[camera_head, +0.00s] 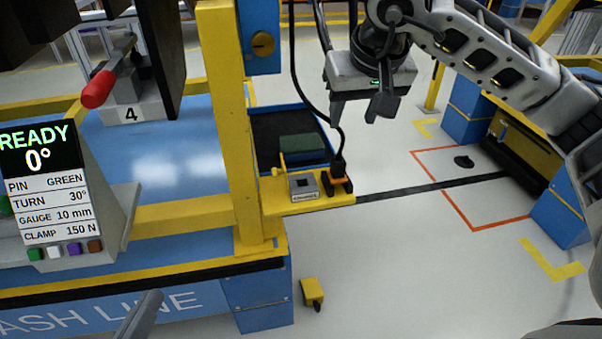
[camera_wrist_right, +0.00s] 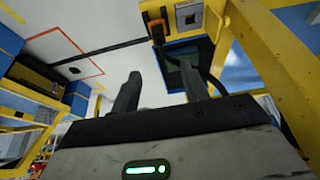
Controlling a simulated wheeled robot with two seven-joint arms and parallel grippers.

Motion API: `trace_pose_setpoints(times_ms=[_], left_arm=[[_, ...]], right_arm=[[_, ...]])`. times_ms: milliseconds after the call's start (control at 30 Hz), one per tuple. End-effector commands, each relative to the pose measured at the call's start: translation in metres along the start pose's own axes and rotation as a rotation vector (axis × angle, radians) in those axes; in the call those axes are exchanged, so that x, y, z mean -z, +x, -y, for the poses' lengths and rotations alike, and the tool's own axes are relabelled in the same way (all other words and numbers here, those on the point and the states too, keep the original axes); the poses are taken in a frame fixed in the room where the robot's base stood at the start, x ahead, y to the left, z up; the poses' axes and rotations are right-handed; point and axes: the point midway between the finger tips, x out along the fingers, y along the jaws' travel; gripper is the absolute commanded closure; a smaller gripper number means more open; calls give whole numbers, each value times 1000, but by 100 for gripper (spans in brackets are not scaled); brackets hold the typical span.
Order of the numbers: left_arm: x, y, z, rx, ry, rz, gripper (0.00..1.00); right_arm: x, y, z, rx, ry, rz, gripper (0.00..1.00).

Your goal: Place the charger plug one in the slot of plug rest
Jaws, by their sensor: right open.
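The black charger plug (camera_head: 339,166) stands upright with its cable running up from it. It is at an orange-and-black holder (camera_head: 340,186), apparently the plug rest, on a yellow shelf; whether it is seated in the slot is too small to tell. The holder also shows in the right wrist view (camera_wrist_right: 157,30). My right gripper (camera_head: 360,112) is open and empty, above the plug in the picture and apart from it. Its two fingers stand wide apart in the wrist view (camera_wrist_right: 160,88). A grey piece at the bottom left looks like part of my left gripper (camera_head: 143,312); its jaws are not clear.
A grey block with a dark square opening (camera_head: 304,186) sits beside the holder on the yellow shelf (camera_head: 290,206). A blue tray (camera_head: 262,110) lies behind. A yellow post (camera_head: 228,130) rises to the left. The cable (camera_head: 297,75) hangs beside my right gripper. Open floor lies right.

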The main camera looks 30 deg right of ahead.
Motion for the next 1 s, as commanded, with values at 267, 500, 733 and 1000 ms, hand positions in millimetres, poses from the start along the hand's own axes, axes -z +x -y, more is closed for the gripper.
trace_pose_setpoints(times_ms=[267, 500, 733, 1000], left_arm=[[0, 0, 0, 1, 1, 0, 100], [0, 0, 0, 0, 0, 0, 100], [0, 0, 0, 0, 0, -1, 100], [0, 0, 0, 0, 0, -1, 100]], right_arm=[[-76, 26, 97, 362, 110, 298, 55], [-204, -81, 231, 864, 795, 1489, 55], [-132, -121, 220, -223, -1307, -2433, 55], [-154, 20, 187, 698, -391, -1174, 55]])
